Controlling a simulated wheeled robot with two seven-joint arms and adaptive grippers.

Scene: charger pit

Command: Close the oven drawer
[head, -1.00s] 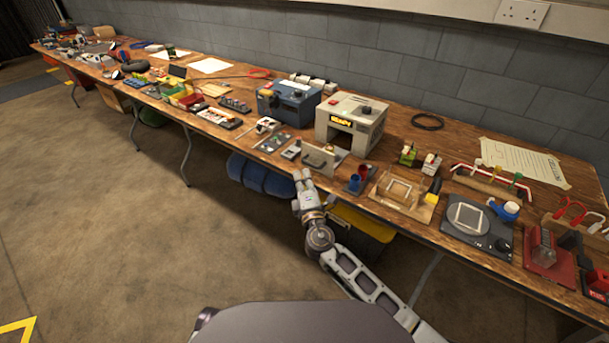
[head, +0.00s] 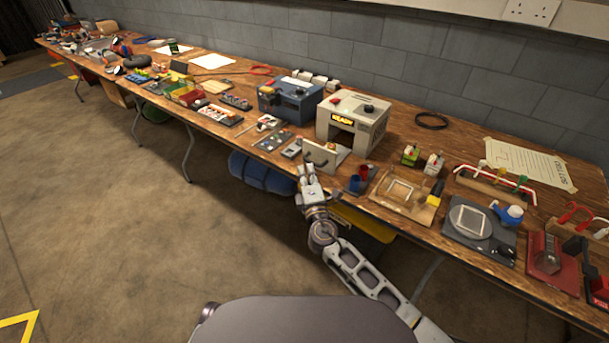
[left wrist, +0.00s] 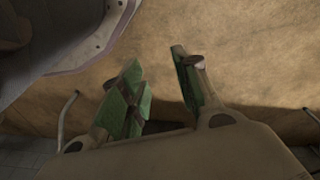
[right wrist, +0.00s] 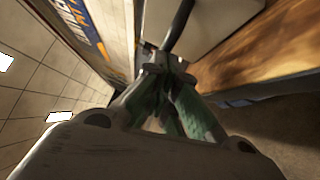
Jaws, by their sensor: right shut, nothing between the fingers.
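The oven (head: 352,121) is a beige box on the table with a lit READY display and a dark opening. Its drawer stands out at the front; the pale upright drawer front (head: 329,161) carries a dark curved handle (head: 321,163). My right gripper (head: 308,170) is shut and empty, right at the drawer front on its outer side. In the right wrist view its closed fingertips (right wrist: 165,64) are by the dark handle (right wrist: 179,24) and the pale front; contact is unclear. My left gripper (left wrist: 158,88) is open and empty over bare floor, outside the head view.
A blue box device (head: 290,99) stands left of the oven. Blue and red cups (head: 360,178) stand close to the right of the drawer, with a wooden frame fixture (head: 401,194) beyond. The table's front edge runs just under the drawer; a yellow-lidded bin (head: 365,222) is below.

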